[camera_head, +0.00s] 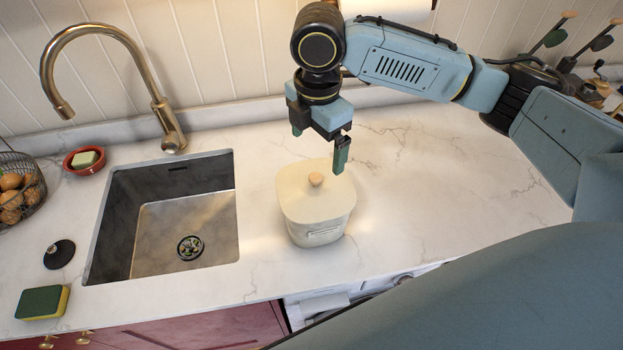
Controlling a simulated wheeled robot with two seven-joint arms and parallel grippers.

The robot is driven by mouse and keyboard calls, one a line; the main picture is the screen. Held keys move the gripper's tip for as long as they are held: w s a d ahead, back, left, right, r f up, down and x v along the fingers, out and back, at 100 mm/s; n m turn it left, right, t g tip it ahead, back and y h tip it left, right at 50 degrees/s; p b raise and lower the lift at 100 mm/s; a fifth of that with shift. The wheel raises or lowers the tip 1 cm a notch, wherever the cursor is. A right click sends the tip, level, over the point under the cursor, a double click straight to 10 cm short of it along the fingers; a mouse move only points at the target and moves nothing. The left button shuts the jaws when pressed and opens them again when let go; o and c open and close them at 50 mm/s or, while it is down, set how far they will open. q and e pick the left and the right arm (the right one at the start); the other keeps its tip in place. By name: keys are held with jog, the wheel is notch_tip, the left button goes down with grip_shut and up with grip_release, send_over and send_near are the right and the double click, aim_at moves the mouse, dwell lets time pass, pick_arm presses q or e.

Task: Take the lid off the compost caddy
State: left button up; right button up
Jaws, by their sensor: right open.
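The compost caddy (318,232) is cream-coloured and stands upright on the marble counter, right of the sink. Its cream lid (300,199) sits on top and has a small round wooden knob (315,179). My right gripper (319,149) is open and empty. It points down above the lid, a little behind the knob in the picture, and looks apart from it. My left gripper is not in view.
The sink (215,215) with a brass tap (160,105) lies left of the caddy. A sponge (42,303), a black plug (59,254), a red soap dish (84,160) and an egg basket (20,190) lie farther left. Counter right of the caddy is clear.

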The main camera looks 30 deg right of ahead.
send_over(316, 177)
notch_tip(316, 177, down, 4)
jog(key=shift+d+f, duration=0.1)
jog(key=shift+w+f, duration=0.1)
jog(key=shift+f, duration=0.1)
jog(key=shift+f+p, duration=0.35)
jog(key=shift+f, duration=0.5)
notch_tip(316, 177, down, 3)
jog(key=shift+f, duration=0.25)
jog(key=shift+c, duration=1)
jog(key=c, duration=1.5)
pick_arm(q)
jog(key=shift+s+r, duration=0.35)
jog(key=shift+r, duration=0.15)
pick_arm(e)
jog(key=shift+f, duration=0.1)
grip_shut()
